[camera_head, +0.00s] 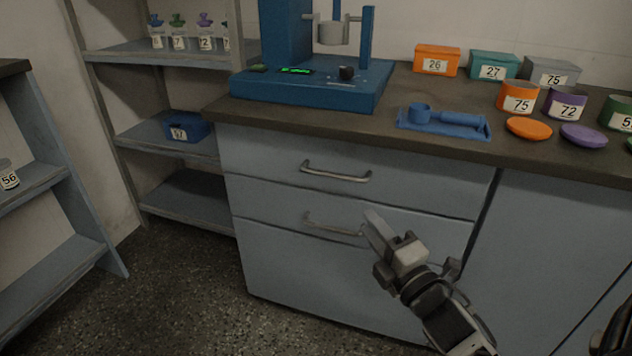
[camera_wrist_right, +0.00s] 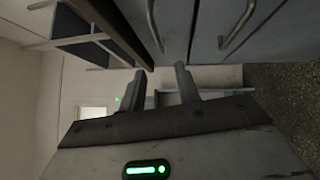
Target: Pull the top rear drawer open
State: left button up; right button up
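The top drawer (camera_head: 265,157) of the grey-blue cabinet is shut, its front flush with the cabinet. Its metal bar handle (camera_head: 336,173) is in plain view, and a handle that looks like it also shows in the right wrist view (camera_wrist_right: 153,25). My right gripper (camera_head: 378,226) is below and right of that handle in the head view, in front of the lower drawer and apart from the top handle. In the right wrist view its two fingers (camera_wrist_right: 160,82) stand apart with nothing between them. My left gripper is not in view.
The lower drawer's handle (camera_head: 333,224) is close to my right gripper in the picture. The dark countertop (camera_head: 310,120) overhangs the drawers and carries a blue machine (camera_head: 310,90), a blue tool tray (camera_head: 440,128), boxes and lids. Shelves stand at left. The floor before the drawers is clear.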

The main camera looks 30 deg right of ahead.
aim_at(332, 173)
jog(key=w, duration=0.4)
jog(key=w+r+b, duration=0.1)
jog(key=w, duration=0.4)
jog(key=w+d+r+b, duration=0.1)
jog(key=w, duration=0.4)
jog(key=shift+w+d, duration=0.1)
jog(key=shift+w, duration=0.05)
jog(key=shift+w+r, duration=0.2)
jog(key=shift+w, duration=0.5)
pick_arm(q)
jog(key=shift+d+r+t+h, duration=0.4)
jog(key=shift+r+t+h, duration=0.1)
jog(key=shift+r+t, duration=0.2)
pick_arm(e)
jog(key=shift+c, duration=0.2)
grip_shut()
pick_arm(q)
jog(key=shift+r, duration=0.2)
